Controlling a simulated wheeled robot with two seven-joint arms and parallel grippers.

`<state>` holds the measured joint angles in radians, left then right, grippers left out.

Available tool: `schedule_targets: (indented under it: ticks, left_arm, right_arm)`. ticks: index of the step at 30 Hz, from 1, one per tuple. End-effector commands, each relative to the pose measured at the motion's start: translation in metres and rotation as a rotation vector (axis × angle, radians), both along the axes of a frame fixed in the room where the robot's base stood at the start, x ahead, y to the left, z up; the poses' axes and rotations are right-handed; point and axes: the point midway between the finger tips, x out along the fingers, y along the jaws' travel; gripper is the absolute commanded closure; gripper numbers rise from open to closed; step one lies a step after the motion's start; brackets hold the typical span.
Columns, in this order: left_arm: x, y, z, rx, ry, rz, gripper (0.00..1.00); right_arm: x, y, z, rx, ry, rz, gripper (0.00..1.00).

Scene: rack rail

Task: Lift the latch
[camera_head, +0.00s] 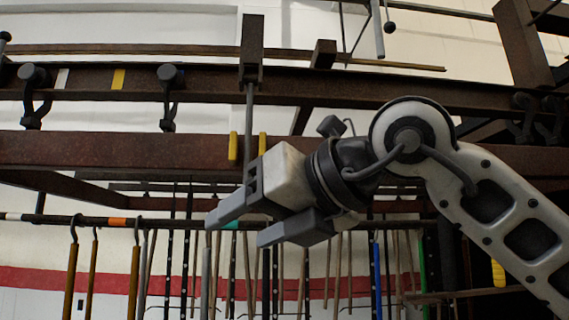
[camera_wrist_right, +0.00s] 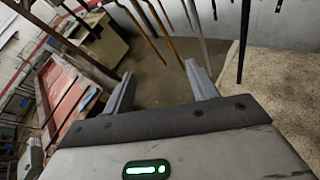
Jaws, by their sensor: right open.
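I cannot tell for certain which part is the latch. A rusty upright block (camera_head: 252,50) stands across the brown rail (camera_head: 210,93), with a thin grey rod (camera_head: 249,115) hanging from it between two yellow pieces (camera_head: 233,146). Dark hooked brackets with round knobs (camera_head: 170,73) also sit on the rail to the left. My right gripper (camera_head: 236,229) is below the lower beam, reaching left, with its fingers apart and nothing between them. In the right wrist view its two fingers (camera_wrist_right: 160,70) are also spread and empty. My left gripper is not in view.
A lower brown beam (camera_head: 110,150) runs behind my right wrist. A dark rod (camera_head: 60,218) below carries several hanging tools, including wooden-handled ones (camera_head: 133,270). Hanging poles (camera_wrist_right: 198,40) also show beyond the fingers in the right wrist view.

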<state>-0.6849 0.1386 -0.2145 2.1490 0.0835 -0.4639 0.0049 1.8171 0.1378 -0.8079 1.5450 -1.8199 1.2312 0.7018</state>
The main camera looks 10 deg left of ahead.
Motion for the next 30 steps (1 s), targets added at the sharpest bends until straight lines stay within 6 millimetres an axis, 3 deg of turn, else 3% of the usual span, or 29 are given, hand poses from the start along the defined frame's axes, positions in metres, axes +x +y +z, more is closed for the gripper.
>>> schedule_targets:
  ticks: [1, 4, 10, 17, 30]
  left_arm:
    - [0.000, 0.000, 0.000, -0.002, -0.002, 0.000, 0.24]
    - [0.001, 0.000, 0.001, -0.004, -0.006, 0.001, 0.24]
    - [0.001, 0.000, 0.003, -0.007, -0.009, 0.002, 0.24]
    - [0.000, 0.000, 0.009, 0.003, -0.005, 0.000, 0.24]
    - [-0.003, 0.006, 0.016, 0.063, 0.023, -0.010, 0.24]
  right_arm:
    - [-0.002, -0.007, 0.019, -0.037, -0.072, -0.075, 0.42]
    - [-0.003, -0.021, 0.048, -0.084, -0.168, -0.208, 0.42]
    - [-0.007, -0.037, 0.078, -0.111, -0.257, -0.347, 0.42]
    - [0.007, -0.028, 0.078, -0.113, -0.262, -0.358, 0.42]
    - [0.061, 0.013, 0.060, -0.112, -0.260, -0.355, 0.42]
